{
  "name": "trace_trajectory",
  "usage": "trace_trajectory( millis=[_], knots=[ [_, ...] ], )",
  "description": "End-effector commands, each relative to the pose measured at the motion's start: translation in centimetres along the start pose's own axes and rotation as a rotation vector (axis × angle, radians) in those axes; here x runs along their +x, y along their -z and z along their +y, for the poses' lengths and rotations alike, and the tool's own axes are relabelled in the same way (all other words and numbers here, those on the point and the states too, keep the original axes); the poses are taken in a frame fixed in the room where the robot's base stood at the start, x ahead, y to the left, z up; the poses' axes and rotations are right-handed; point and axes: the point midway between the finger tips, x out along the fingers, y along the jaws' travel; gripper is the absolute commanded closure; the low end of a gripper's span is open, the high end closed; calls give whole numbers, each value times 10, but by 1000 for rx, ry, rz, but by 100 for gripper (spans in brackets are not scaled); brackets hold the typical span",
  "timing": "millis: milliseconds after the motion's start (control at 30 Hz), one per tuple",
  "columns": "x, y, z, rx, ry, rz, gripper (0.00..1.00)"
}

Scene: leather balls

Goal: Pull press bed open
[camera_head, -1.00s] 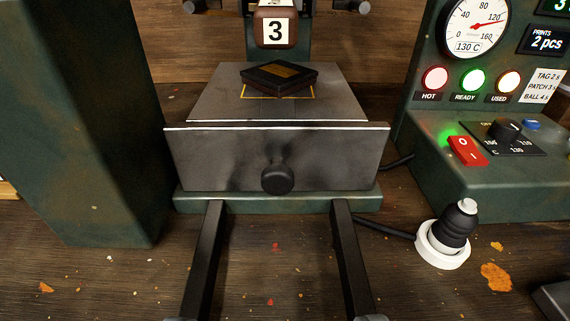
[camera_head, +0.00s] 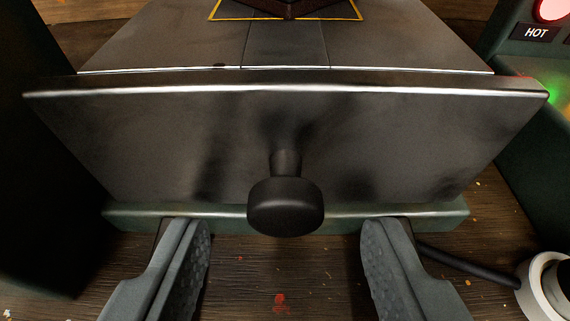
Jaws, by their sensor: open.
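The press bed (camera_head: 150,135) is a dark grey metal slab with a flat front face that fills the middle of the view. A round black knob (camera_head: 286,206) on a short stem sticks out from the middle of that face. My gripper (camera_head: 286,235) is open, with one ribbed finger on each side of the knob and a clear gap on both sides. Its fingertips do not appear to touch the knob. A dark leather piece (camera_head: 290,8) lies on top of the bed inside a yellow outline, mostly cut off by the top edge.
A green press base (camera_head: 440,217) lies under the bed. A dark green column (camera_head: 40,200) stands at left. The control panel (camera_head: 520,60) is at right, with its HOT lamp (camera_head: 552,8).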

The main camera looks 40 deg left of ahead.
Motion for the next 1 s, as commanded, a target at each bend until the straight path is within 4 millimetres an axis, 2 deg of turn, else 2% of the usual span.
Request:
trace_trajectory(
  millis=[33,200,600,800,867,1000],
  knots=[
    [8,0,0,1,3,0,51],
    [22,0,0,0,2,1,51],
    [28,0,0,0,0,0,51],
    [27,0,0,0,0,0,90],
    [27,0,0,0,0,0,100],
    [27,0,0,0,0,0,100]
  ],
)
